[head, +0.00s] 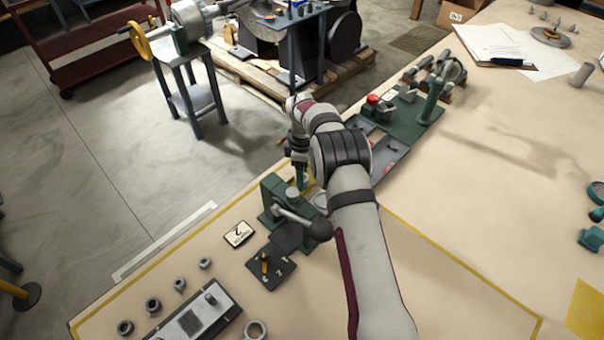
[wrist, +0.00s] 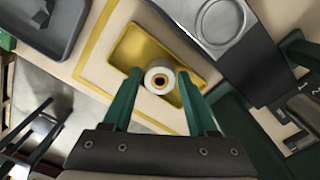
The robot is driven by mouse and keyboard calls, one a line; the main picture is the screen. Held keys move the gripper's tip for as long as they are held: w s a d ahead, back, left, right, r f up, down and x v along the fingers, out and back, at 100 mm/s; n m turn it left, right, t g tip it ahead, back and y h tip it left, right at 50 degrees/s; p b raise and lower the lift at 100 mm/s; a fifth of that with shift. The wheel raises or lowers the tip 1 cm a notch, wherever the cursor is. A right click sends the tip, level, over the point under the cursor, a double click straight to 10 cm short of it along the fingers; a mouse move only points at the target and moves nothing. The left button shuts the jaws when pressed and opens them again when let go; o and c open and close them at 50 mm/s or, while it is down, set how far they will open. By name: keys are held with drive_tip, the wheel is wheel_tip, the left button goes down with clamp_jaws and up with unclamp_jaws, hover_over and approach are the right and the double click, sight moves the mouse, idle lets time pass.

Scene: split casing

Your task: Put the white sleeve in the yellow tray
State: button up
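The white sleeve (wrist: 160,79) stands end-on in the wrist view, with a yellowish ring around its dark bore. It appears to rest in the yellow tray (wrist: 138,47), near the tray's middle. My gripper (wrist: 159,73) is open, with its two green fingers on either side of the sleeve and a visible gap at each side. In the head view my gripper (head: 300,182) points down behind the green press. There the arm and gripper hide the sleeve and most of the tray.
A green lever press (head: 272,205) stands close beside my gripper. A grey tray (wrist: 47,25) and a dark block with a round ring (wrist: 219,20) flank the yellow tray. Several grey rings and a dark plate (head: 195,320) lie at front left.

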drive_tip(key=shift+r, duration=0.1)
wheel_tip(320, 180, up, 11)
drive_tip(key=s+d+r+m, duration=0.4)
drive_tip(key=s+r+m, duration=0.4)
drive_tip(key=s+r, duration=0.45)
drive_tip(key=s+d+f+m+y, duration=0.1)
drive_tip(key=s+f+m, duration=0.2)
drive_tip(key=s+m, duration=1)
drive_tip(key=s, duration=1.5)
drive_tip(key=shift+d+y, duration=0.15)
drive_tip(key=shift+y, duration=0.25)
